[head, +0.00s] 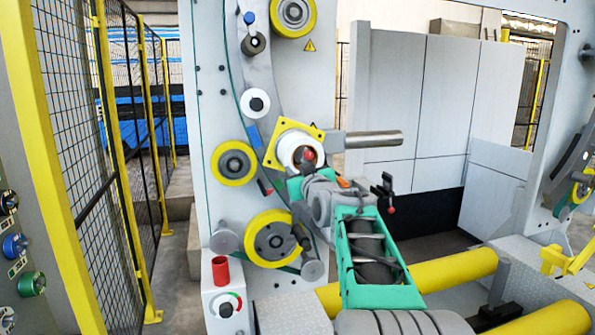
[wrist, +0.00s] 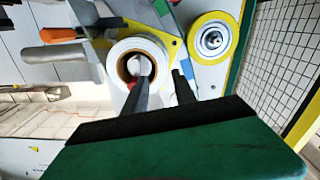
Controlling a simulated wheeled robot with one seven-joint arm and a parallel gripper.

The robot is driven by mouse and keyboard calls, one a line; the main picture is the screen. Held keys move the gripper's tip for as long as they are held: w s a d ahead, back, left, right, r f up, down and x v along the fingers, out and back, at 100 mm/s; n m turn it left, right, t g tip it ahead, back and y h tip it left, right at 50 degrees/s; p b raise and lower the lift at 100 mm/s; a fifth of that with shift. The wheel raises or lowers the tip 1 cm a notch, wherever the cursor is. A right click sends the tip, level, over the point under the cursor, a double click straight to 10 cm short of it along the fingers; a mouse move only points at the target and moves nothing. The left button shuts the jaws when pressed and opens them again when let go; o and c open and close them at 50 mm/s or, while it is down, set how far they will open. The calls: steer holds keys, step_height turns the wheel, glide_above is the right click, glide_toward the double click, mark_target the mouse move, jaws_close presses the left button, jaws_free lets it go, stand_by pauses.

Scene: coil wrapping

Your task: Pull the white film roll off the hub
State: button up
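The white film roll (head: 290,146) sits on its hub in front of a yellow square plate on the machine's upright panel. In the wrist view the roll (wrist: 117,50) faces me, with a brown core ring. The hub (wrist: 141,66) shows as a pale round end inside the core. My gripper (wrist: 160,75) is open at the roll's face. One dark finger lies in front of the core opening and the other is by the roll's outer right side. I cannot tell whether either finger touches the roll. In the head view my arm hides the roll's lower right.
A grey metal cylinder (head: 373,139) sticks out right of the roll. Yellow-rimmed rollers (head: 234,163) and a small white roll (head: 255,103) are on the panel nearby. A mesh fence (head: 72,120) stands left. Yellow horizontal rollers (head: 455,270) lie low at right.

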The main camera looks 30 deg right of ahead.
mark_target(289, 162)
steer(key=p+x, duration=0.2)
steer(key=x, duration=0.4)
steer(key=shift+w, duration=0.1)
steer(key=shift+w+d+f, duration=0.1)
steer(key=shift+w, duration=0.4)
steer(key=shift+c, duration=0.4)
jaws_close()
